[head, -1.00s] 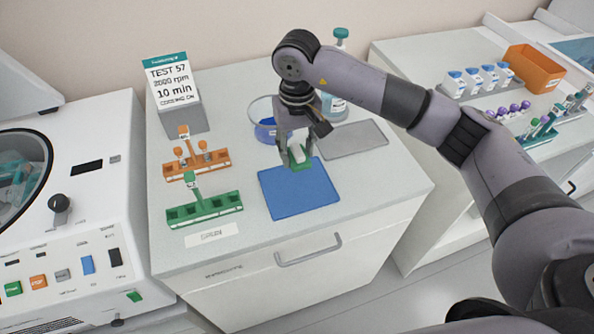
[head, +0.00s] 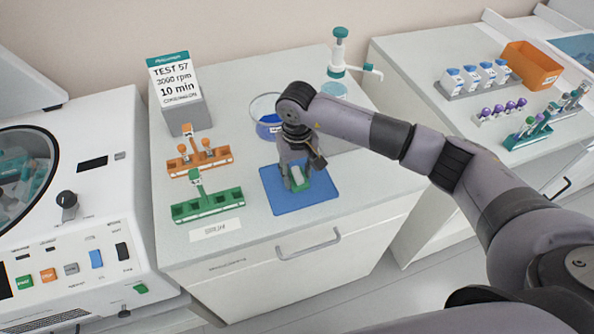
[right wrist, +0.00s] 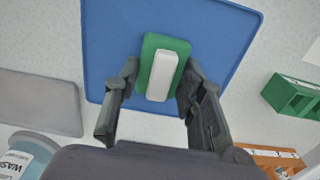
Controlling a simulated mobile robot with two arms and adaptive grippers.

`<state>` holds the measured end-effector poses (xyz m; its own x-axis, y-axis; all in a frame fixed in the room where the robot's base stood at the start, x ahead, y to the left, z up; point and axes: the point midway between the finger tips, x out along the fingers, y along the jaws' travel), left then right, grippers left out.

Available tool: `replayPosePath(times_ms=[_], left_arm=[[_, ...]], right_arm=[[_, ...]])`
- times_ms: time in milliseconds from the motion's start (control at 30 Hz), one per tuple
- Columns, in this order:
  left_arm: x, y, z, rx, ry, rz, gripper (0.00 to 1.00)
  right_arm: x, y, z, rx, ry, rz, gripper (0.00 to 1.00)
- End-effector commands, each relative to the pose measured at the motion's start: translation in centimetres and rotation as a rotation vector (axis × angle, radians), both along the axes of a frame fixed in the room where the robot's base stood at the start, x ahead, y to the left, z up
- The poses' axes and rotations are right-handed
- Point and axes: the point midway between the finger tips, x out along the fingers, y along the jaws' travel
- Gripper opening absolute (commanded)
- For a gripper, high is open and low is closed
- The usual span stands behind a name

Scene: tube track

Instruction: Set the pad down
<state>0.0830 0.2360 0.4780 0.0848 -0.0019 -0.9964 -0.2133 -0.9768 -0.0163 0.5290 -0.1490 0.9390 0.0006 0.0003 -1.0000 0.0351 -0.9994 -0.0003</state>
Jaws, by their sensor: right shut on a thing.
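The pad is a green slab with a white grip block on top (head: 299,183). It is over the blue mat (head: 318,204), within the mat's edges, on or very close to its surface; I cannot tell if it touches. My right gripper (head: 297,180) points down and is shut on the pad. In the right wrist view, the pad (right wrist: 150,54) lies between the fingers of the gripper (right wrist: 160,80), with the blue mat (right wrist: 105,38) around and beyond it. My left gripper is not in view.
Left of the mat stand a green rack (head: 208,207) and an orange rack (head: 200,160) with tubes. A grey mat (right wrist: 40,102) lies beside the blue one.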

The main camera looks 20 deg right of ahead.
Motion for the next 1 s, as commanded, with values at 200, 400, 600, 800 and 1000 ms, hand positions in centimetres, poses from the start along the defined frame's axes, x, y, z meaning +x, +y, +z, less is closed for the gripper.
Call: replayPosePath(times_ms=[200,400,600,800,1000], left_arm=[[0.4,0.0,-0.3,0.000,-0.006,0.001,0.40],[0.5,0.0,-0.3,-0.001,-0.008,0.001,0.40],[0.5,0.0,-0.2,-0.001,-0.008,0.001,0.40],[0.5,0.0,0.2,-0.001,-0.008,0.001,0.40],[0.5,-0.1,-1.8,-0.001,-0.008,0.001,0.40]], right_arm=[[0.0,0.0,-0.2,0.000,0.000,0.000,0.45],[0.0,0.0,-0.2,0.000,0.000,0.000,0.57],[0.0,0.0,-0.2,0.000,0.000,0.000,0.57],[0.0,0.0,0.4,0.000,-0.001,0.000,0.57],[0.2,0.0,3.8,0.001,-0.007,0.000,0.57]])
